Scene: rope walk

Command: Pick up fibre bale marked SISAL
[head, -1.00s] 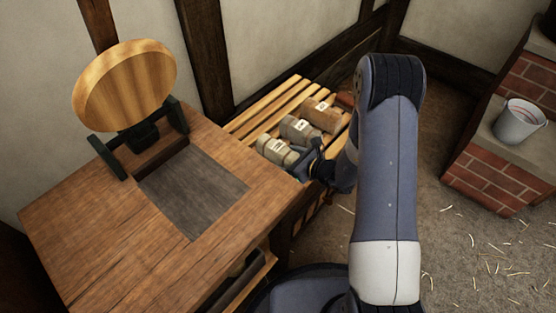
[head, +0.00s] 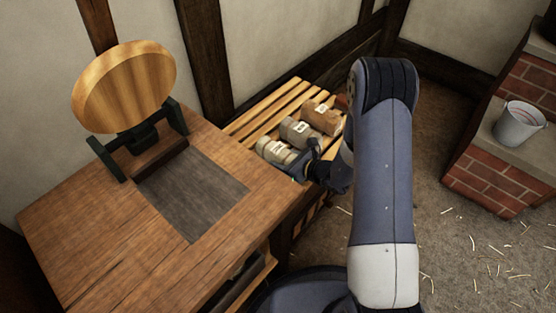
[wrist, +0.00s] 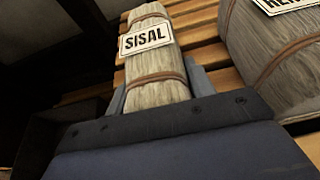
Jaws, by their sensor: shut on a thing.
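The fibre bale marked SISAL (wrist: 155,62) is pale grey-beige, tied with brown cord, and carries a white label reading SISAL. It lies on a slatted wooden rack (head: 262,112), where it is the nearest of the bales in the head view (head: 274,150). My gripper (wrist: 160,85) is shut on the near end of this bale, one finger on each side. In the head view my gripper (head: 305,165) sits at the bale's right end, partly hidden by my arm. Whether the bale touches the slats is hard to tell.
A grey bale (head: 298,131) lies close beside the SISAL bale, and a brown bale (head: 321,117) lies beyond it. A wooden bench (head: 110,235) with a round wooden disc (head: 124,86) stands at left. A bucket (head: 519,121) sits on a brick ledge at right.

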